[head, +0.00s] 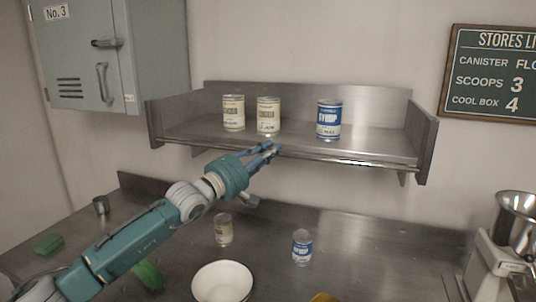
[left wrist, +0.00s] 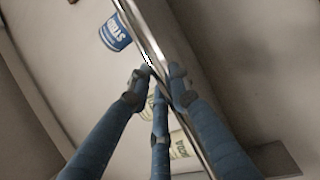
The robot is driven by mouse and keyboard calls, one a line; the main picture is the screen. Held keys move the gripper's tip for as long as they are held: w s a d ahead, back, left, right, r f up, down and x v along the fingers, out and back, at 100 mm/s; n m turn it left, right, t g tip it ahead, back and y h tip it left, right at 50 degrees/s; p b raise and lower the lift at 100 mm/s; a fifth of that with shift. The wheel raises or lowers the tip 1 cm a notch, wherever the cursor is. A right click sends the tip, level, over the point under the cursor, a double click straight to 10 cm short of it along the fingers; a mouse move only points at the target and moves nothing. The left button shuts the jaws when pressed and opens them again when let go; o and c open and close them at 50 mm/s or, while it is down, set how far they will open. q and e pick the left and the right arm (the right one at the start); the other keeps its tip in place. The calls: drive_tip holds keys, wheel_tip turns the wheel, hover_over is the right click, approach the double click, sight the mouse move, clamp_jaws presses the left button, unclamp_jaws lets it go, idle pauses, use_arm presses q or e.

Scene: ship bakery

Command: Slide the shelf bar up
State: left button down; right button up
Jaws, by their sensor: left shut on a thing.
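The shelf bar (head: 345,160) is a thin shiny rail that runs along the front edge of the metal shelf (head: 375,140), low, about level with the shelf board. In the left wrist view the bar (left wrist: 149,37) crosses the picture on a slant. My left gripper (head: 273,149) reaches up from the lower left to the middle of the shelf's front edge. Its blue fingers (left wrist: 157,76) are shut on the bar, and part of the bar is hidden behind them. My right gripper is not in view.
Two cream cans (head: 233,113) (head: 268,116) and a blue syrup can (head: 329,120) stand upright on the shelf. A grey-green cabinet (head: 85,70) hangs at the upper left.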

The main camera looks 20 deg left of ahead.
use_arm(q)
wheel_tip(320, 180, up, 8)
drive_tip(key=shift+a+r, duration=0.1)
drive_tip(key=shift+r, duration=0.05)
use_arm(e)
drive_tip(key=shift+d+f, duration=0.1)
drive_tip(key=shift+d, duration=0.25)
use_arm(q)
drive_tip(key=c, duration=1.7)
unclamp_jaws()
drive_tip(key=shift+o, duration=0.4)
drive_tip(key=shift+f, duration=0.2)
drive_tip(key=shift+s+a+f, duration=0.1)
drive_tip(key=shift+s, duration=0.1)
drive_tip(key=v, duration=1.1)
drive_tip(key=shift+s+a, duration=0.2)
drive_tip(key=shift+s, duration=0.05)
